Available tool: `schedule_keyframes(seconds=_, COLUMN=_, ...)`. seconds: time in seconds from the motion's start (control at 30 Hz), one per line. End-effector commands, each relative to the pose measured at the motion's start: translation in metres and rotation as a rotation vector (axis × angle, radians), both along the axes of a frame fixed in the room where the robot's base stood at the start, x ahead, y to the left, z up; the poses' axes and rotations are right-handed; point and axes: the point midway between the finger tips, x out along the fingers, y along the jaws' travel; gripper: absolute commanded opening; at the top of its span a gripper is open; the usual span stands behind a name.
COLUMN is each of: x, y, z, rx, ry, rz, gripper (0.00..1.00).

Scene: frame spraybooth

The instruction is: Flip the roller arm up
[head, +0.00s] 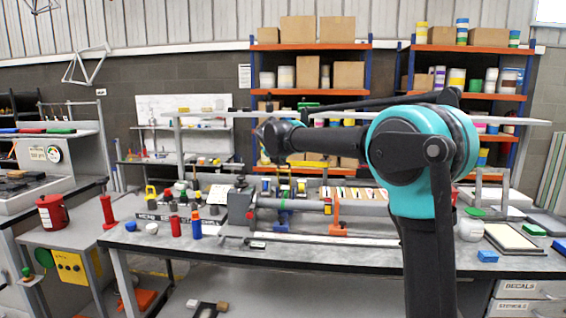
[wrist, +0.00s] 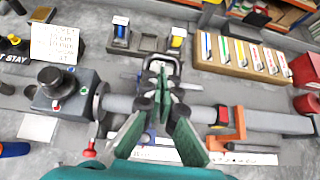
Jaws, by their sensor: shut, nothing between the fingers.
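A grey tube fixture lies across the bench, with its horizontal tube (head: 305,205) and grey end block (head: 240,205) in the head view. In the wrist view the tube (wrist: 205,113) runs left to right from the dark end block (wrist: 65,95). An orange bracket (wrist: 237,130) and a mostly hidden blue bracket (wrist: 151,140) hold it. My gripper (wrist: 160,75) is shut and empty over the tube, its tips by a dark upright loop (wrist: 173,60). This may be the roller arm; I cannot tell if they touch. In the head view I cannot make out my gripper.
A rack of coloured strips (wrist: 235,55) stands behind the tube at right, and a small dark tray (wrist: 140,40) behind the fingertips. The front right bench top is mostly clear.

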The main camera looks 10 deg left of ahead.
Motion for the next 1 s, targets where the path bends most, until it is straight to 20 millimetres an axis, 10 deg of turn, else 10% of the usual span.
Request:
schedule_keyframes(seconds=0.5, x=-0.067, y=0.004, z=0.065, rx=-0.001, ry=0.000, rz=-0.002, gripper=0.00)
schedule_keyframes(seconds=1.0, x=-0.074, y=0.003, z=0.073, rx=0.000, ry=0.000, rz=-0.004, gripper=0.00)
